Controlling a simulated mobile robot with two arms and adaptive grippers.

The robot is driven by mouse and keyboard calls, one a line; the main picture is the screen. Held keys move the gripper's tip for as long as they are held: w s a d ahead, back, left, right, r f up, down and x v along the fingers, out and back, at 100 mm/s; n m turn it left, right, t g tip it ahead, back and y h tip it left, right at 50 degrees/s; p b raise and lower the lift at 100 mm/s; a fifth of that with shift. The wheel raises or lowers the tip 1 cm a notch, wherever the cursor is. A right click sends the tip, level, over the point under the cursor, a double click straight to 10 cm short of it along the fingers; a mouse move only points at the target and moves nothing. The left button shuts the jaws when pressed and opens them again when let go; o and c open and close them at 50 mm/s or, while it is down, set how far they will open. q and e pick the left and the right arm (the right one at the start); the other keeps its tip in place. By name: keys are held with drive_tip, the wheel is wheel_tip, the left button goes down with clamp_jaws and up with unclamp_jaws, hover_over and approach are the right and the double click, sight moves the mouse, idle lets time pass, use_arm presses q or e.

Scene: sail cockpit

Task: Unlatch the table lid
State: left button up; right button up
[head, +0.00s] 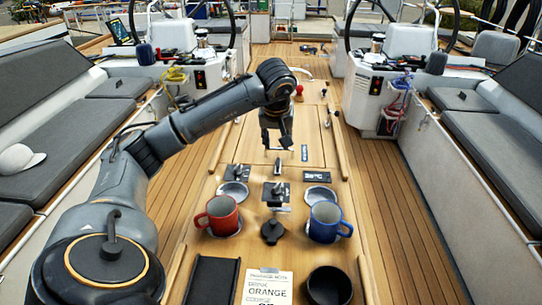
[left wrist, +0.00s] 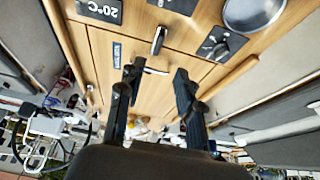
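The wooden table lid (head: 309,137) is a flat panel with thin seams on the centre table, and it looks closed. A small metal latch lever (head: 277,166) stands at its near edge; it also shows in the left wrist view (left wrist: 158,40). A thin pale bar lies just beyond the lever, between the fingertips in the left wrist view. My left gripper (head: 277,147) is above the lid, fingers pointing down, just beyond the lever. In the left wrist view it is open (left wrist: 157,73), with nothing visibly gripped. Contact with the bar cannot be told. My right gripper is not in view.
A dial panel (head: 237,172) and a 20°C display (head: 317,176) flank the lever. Nearer stand a red mug (head: 222,215), a blue mug (head: 326,222) and a black cup (head: 329,286). A red knob (head: 299,90) is farther back. Benches line both sides.

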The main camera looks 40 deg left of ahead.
sight(278, 162)
use_arm(q)
drive_tip(key=p+x, duration=0.2)
drive_tip(key=x, duration=0.9)
drive_tip(key=shift+f, duration=0.2)
drive_tip(key=shift+w+f, duration=0.25)
drive_tip(key=shift+f, duration=0.25)
drive_tip(key=shift+a, duration=0.1)
clamp_jaws()
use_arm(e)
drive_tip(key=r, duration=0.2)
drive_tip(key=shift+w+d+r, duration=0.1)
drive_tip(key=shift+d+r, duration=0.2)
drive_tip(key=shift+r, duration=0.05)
